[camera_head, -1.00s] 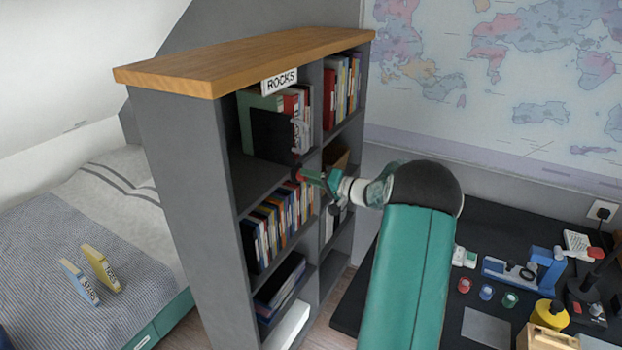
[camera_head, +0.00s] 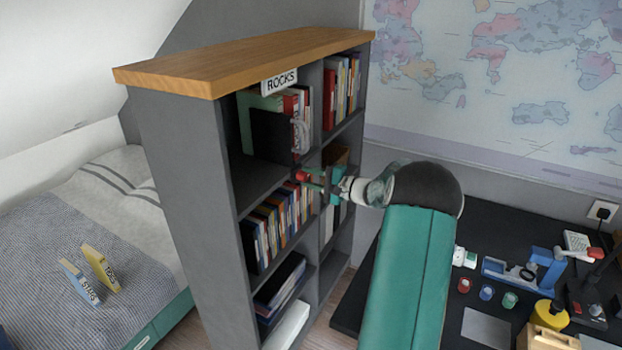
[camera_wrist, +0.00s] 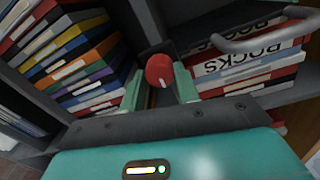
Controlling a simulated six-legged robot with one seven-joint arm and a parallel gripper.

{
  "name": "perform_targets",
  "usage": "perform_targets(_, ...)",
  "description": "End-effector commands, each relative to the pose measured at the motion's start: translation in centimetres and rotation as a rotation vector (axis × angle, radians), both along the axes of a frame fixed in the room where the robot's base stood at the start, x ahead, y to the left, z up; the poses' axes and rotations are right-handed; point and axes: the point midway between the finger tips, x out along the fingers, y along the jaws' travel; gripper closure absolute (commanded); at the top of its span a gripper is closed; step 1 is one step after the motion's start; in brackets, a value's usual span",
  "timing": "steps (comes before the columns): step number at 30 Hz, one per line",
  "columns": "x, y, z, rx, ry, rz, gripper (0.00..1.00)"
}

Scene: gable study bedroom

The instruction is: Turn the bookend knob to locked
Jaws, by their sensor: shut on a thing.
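The red knob (camera_head: 302,175) sits at the front edge of the bookcase shelf, below the black bookend (camera_head: 272,136). In the wrist view the red knob (camera_wrist: 159,70) shows a short white mark on its face. My gripper (camera_head: 311,180) is at the knob, its arm reaching in from the right. In the wrist view the two green fingers of my gripper (camera_wrist: 160,88) stand on either side of the knob, shut on it. Any lock markings around the knob are too small or hidden to read.
A grey curved handle (camera_wrist: 262,36) shows near my gripper. A black desk (camera_head: 420,320) with small items is at right, a bed (camera_head: 130,235) at left.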

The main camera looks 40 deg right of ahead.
Motion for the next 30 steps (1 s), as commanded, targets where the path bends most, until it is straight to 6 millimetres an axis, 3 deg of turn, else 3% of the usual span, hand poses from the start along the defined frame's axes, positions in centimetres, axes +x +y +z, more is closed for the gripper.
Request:
perform_targets(15,-0.16,-0.22,-0.05,0.018,0.008,-0.003,0.91)
perform_targets(16,-0.16,-0.22,-0.05,0.018,0.008,-0.003,0.63)
perform_targets(18,-0.14,-0.20,-0.05,0.018,0.008,-0.003,0.49)
perform_targets(30,-0.61,-0.34,0.00,0.017,0.008,-0.003,0.47)
